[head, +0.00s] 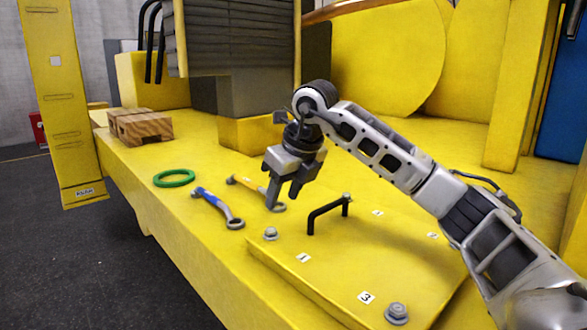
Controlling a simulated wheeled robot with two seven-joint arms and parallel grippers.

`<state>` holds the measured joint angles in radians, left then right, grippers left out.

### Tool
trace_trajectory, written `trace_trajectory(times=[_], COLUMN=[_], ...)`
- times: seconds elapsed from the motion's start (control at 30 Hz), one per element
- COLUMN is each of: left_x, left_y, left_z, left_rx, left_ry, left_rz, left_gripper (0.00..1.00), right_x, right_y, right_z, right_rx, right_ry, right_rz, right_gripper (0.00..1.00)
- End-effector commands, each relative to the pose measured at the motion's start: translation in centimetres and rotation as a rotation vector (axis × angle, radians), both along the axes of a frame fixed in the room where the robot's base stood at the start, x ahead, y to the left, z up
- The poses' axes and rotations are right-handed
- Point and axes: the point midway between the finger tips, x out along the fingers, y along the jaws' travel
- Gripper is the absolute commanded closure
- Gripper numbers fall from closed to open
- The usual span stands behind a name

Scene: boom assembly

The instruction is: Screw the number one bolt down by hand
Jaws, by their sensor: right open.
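The number one bolt (270,233) is a grey hex head. It stands at the near left corner of the yellow plate (385,258), just behind the label marked 1 (303,257). My right gripper (284,198) is open and empty. In the picture it points down, above and a little right of this bolt, apart from it. Another bolt (397,312) stands by the label marked 3 (366,297). My left gripper is not in view.
A black handle (328,212) rises from the plate right of my gripper. A yellow post (60,100) stands far left.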

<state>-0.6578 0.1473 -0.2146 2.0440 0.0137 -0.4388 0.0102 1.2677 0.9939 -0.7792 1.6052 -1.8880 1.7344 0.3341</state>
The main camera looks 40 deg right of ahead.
Motion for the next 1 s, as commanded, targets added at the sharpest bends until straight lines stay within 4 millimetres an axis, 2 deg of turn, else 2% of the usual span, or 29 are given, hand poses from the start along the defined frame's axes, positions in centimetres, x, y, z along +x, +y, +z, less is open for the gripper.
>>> trace_trajectory(times=[0.03, 0.2, 0.4, 1.0], left_x=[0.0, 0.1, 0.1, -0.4], left_y=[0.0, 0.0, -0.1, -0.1], left_z=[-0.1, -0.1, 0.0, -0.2], left_rx=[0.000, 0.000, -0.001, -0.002], left_ry=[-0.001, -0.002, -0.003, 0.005], left_rz=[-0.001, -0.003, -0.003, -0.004], left_gripper=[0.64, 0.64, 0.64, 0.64], right_x=[-0.4, -1.8, -2.6, -2.7], right_y=[-0.1, -0.2, -0.3, -0.3], right_z=[1.2, 4.4, 6.3, 6.7], right_rx=[0.000, 0.000, 0.000, 0.000], right_ry=[-0.006, -0.004, 0.000, 0.000], right_rz=[-0.001, -0.001, -0.002, -0.001], right_gripper=[0.56, 0.56, 0.56, 0.56])
